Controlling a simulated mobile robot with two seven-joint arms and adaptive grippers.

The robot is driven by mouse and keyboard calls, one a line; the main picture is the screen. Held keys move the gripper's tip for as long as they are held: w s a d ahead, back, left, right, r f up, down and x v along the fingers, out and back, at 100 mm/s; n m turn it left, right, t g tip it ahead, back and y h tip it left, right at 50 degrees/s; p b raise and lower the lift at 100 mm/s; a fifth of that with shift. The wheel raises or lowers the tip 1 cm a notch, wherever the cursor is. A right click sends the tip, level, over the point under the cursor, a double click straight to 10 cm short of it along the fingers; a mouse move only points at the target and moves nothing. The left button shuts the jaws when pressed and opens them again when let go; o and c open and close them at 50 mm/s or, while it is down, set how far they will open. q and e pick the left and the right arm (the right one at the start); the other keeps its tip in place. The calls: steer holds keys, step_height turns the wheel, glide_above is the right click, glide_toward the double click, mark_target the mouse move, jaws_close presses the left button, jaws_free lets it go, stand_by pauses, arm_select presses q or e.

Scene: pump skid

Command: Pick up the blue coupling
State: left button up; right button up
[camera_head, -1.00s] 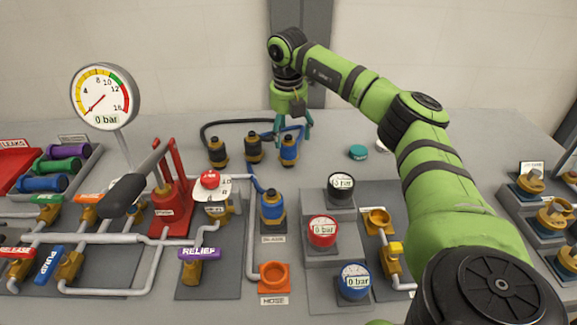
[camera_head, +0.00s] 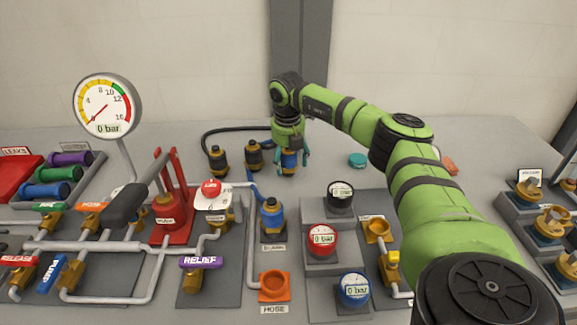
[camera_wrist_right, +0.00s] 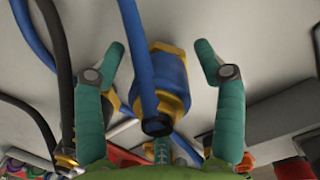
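The blue coupling (camera_head: 288,163) is a blue cylinder with brass-coloured ends. It stands on the bench at the back, the rightmost of three hose couplings in the head view. My right gripper (camera_head: 291,158) is over it with its fingers open on either side. In the right wrist view the blue coupling (camera_wrist_right: 170,82) lies between the two spread green fingers, with a visible gap to each. A blue hose (camera_wrist_right: 138,50) crosses in front of its left side there. My left gripper is not in view.
Two black couplings (camera_head: 254,154) stand just left of the blue one, with a black hose (camera_head: 235,129) behind. Another blue coupling (camera_head: 271,215) is fitted on the skid in front. A teal cap (camera_head: 357,160) lies to the right on clear bench.

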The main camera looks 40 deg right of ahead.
steer(key=c, duration=0.9)
steer(key=shift+c, duration=0.2)
steer(key=shift+r, duration=0.15)
steer(key=shift+r, duration=0.25)
step_height(320, 180, up, 4)
steer(key=shift+s+d+f+b, duration=0.15)
steer(key=shift+f+b, duration=0.05)
steer(key=shift+b, duration=0.35)
steer(key=s+d+r+b, duration=0.2)
steer(key=s+r, duration=0.4)
steer(key=s, duration=0.5)
steer(key=shift+d+r, duration=0.35)
steer(key=shift+d, duration=0.1)
steer(key=shift+w, duration=0.1)
